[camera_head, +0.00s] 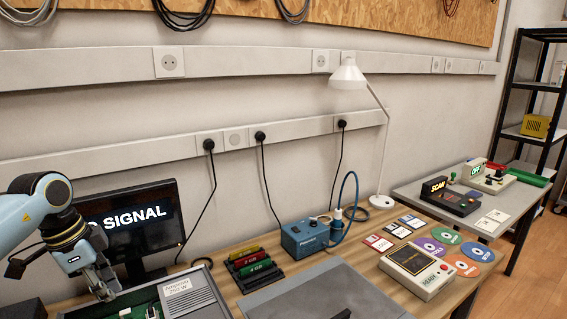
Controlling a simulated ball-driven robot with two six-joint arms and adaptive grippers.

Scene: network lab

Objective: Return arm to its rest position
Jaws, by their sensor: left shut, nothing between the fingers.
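My left arm comes in from the left edge in the head view. Its gripper (105,287) points down at the lower left, over the open grey computer case (195,299) with a green board inside. The gripper is shut with nothing held. Its tips are close to the case's left part; I cannot tell whether they touch anything. Behind it a monitor (131,219) reads "SIGNAL", its left side hidden by my arm. My right gripper does not show.
Red and green modules (254,265) sit in a dark rack right of the case. A blue power box (306,238), a grey panel (325,297), a white lamp (348,76), several discs and a cream device (416,268) fill the wooden table. A second table (420,195) stands at the right.

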